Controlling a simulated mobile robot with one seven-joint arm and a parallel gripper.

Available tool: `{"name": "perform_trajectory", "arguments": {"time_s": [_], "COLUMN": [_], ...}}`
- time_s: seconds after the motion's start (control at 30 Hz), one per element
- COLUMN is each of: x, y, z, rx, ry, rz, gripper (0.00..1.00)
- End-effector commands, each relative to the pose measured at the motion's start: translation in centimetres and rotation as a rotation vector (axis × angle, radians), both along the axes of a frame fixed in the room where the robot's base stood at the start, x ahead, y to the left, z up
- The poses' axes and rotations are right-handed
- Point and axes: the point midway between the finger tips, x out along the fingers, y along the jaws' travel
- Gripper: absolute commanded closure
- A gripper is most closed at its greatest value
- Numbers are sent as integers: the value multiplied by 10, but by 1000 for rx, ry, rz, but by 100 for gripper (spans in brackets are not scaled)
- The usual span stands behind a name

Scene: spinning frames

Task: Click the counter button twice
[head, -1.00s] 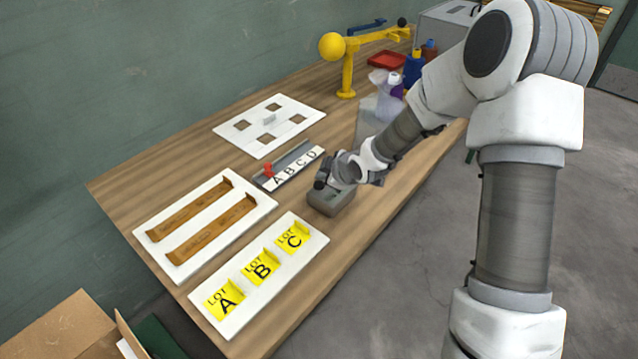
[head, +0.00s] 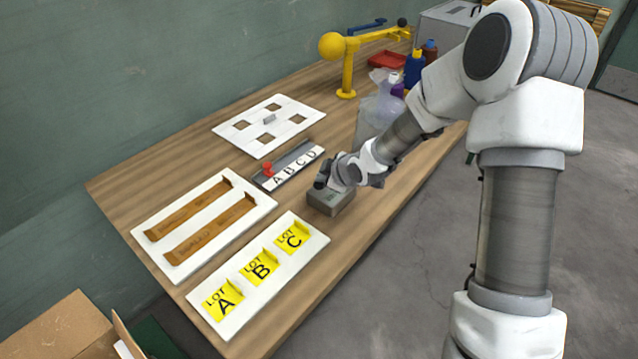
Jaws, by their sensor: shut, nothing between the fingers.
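A small grey box (head: 331,203), which looks like the counter, sits on the wooden table just right of the lettered slider strip. My gripper (head: 322,184) is at its upper left side, shut and empty, over or touching its top; I cannot tell whether it presses. The button itself is hidden behind the gripper, and no number on the box can be read.
The slider strip (head: 297,168) with letters A to D and a red knob lies left of the box. A white board with yellow LOT cards (head: 262,267) lies in front. Bottles (head: 414,68) and a yellow arm (head: 347,75) stand farther back.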

Motion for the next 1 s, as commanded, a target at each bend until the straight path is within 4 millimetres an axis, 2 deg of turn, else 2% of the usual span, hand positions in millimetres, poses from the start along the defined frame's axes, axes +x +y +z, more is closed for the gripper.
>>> {"name": "perform_trajectory", "arguments": {"time_s": [1.0], "x": [0], "y": [0], "z": [-11], "rx": [-1], "ry": [1], "rz": [0], "gripper": [100]}}
